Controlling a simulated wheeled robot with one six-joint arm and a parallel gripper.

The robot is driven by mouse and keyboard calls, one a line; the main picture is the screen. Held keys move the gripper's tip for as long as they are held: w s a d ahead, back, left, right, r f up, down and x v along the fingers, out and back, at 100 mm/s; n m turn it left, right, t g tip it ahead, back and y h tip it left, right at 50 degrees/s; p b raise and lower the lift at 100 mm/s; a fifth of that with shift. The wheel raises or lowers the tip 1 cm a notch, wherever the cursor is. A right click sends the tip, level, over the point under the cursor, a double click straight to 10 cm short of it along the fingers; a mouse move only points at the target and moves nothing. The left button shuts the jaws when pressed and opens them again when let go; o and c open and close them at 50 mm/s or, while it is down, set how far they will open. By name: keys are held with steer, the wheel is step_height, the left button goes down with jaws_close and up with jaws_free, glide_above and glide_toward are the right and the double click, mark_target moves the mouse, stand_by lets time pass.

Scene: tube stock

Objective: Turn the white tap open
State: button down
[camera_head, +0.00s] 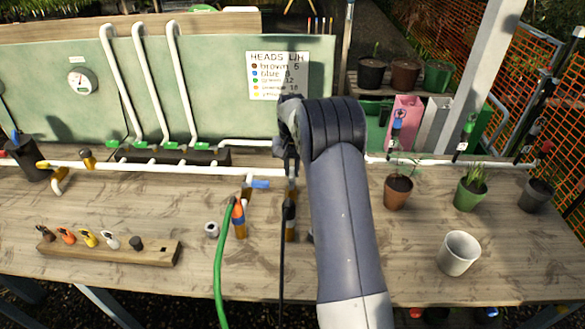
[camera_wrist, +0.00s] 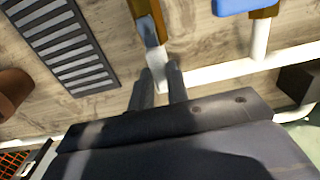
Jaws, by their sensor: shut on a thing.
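In the wrist view, my gripper (camera_wrist: 160,76) has its two fingers on either side of the white tap (camera_wrist: 157,58), shut on its pale lever. A brass body (camera_wrist: 137,7) shows beyond the lever at the top edge. The white pipe (camera_wrist: 225,70) runs beside the fingertips. The fingertips and the tap's lever are hidden there.
A black hose (camera_head: 282,260) hangs near my arm. Potted plants (camera_head: 398,190) and a white cup (camera_head: 459,253) stand to the right.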

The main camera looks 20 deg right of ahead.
mark_target(292, 172)
steer(key=c, duration=1.4)
jaws_free()
steer(key=shift+o, duration=0.2)
step_height(292, 172, up, 11)
steer(key=b, duration=0.1)
steer(key=shift+f, duration=0.15)
step_height(292, 172, down, 11)
steer(key=shift+r+p, duration=0.15)
steer(key=shift+p, duration=0.4)
